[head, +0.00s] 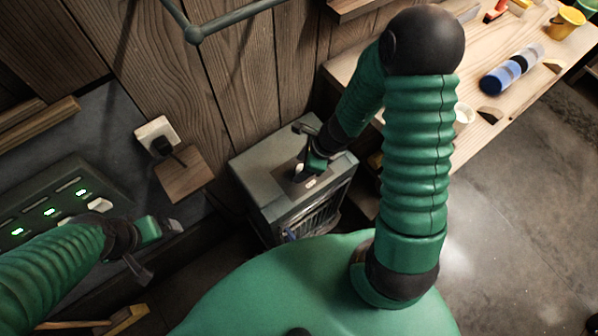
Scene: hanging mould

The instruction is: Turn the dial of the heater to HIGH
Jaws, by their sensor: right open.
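The heater (258,170) is a grey metal box with a grille on its front, standing on the floor against the wooden wall. A dark panel is set in its top, with a small pale piece (299,168) that looks like the dial and a small light mark beside it. My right gripper (299,152) is open just above the top of the heater, with one finger close to the pale piece. I cannot tell whether they touch. The dial's setting is too small to read. My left gripper (162,247) is open and empty at the left, away from the heater.
A plug sits in a white wall socket (156,136) left of the heater. A wooden workbench (490,110) with a blue bottle (502,77) and a yellow cup (566,22) stands at the right.

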